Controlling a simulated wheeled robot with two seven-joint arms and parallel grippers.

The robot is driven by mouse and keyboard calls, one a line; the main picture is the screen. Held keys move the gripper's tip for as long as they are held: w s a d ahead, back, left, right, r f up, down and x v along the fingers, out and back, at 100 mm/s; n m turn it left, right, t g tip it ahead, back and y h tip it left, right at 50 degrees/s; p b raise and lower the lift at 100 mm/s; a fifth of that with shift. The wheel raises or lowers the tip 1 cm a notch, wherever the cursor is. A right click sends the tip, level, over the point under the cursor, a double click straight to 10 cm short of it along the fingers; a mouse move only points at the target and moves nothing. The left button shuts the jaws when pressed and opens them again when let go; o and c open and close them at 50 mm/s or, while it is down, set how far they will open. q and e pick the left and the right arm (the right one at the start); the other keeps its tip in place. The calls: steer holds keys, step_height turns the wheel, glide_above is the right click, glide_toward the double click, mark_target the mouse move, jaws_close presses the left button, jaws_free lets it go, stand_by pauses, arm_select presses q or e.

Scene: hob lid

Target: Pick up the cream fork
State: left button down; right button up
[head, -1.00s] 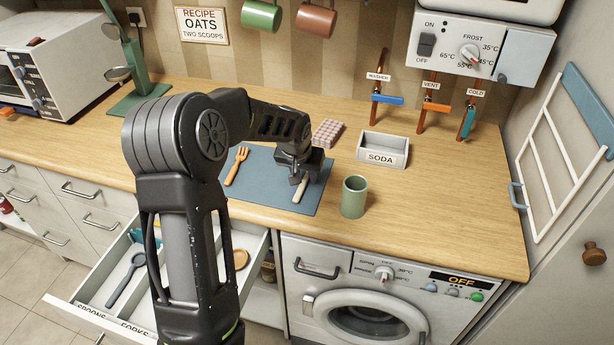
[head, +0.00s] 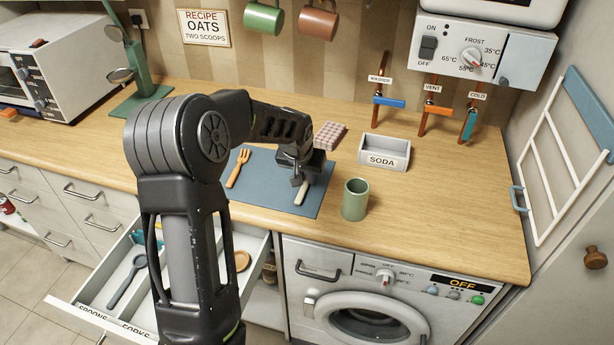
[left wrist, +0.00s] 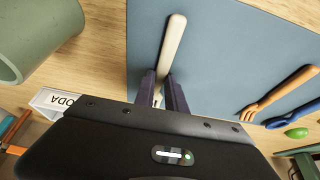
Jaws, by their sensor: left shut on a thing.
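The cream fork (head: 302,191) lies on the blue-grey mat (head: 266,191), with its handle toward the counter's front edge. The left wrist view shows its cream handle (left wrist: 173,45) plainly, but its other end is hidden by my gripper. My left gripper (head: 298,180) is low over the mat, shut on the cream fork. In the left wrist view its two dark fingers (left wrist: 163,92) sit on either side of the fork. I cannot tell whether the fork touches the mat all along. My right gripper is not in view.
An orange fork (head: 238,167) lies on the mat's left part. A green cup (head: 355,200) stands close right of the mat. The SODA box (head: 384,152) and a checked cloth (head: 329,135) are behind. An open drawer (head: 85,307) juts out below. The counter's right part is clear.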

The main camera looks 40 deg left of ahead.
mark_target(306, 181)
arm_select(q)
step_height(306, 181, up, 10)
steer(key=b, duration=0.1)
steer(key=shift+b, duration=0.3)
steer(key=shift+f, duration=0.1)
stand_by(0.4)
